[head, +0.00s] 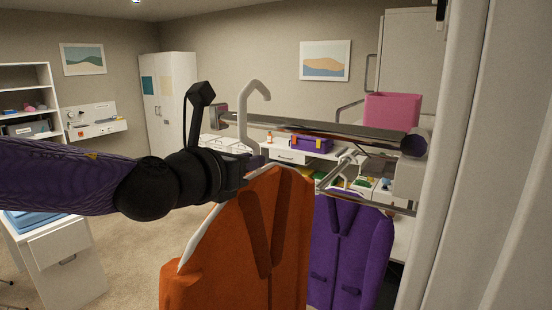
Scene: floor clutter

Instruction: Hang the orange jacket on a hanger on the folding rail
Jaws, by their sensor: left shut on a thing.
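The orange jacket (245,250) hangs on a pale hanger (243,105), whose white shoulder edge shows along the jacket's left side. My left gripper (245,172), black at the end of the purple-sleeved arm, is shut on the hanger just above the jacket's collar; the exact grip is partly hidden. The hanger stays upright. The hook's open tip points right and shows above the folding rail (330,130) in the picture, near the rail's left end. I cannot tell how far apart in depth they are. My right gripper is out of view.
A purple jacket (350,245) hangs below the rail, right of the orange one. A white cabinet (172,105) stands at the back. Carpet (125,215) is clear on the left.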

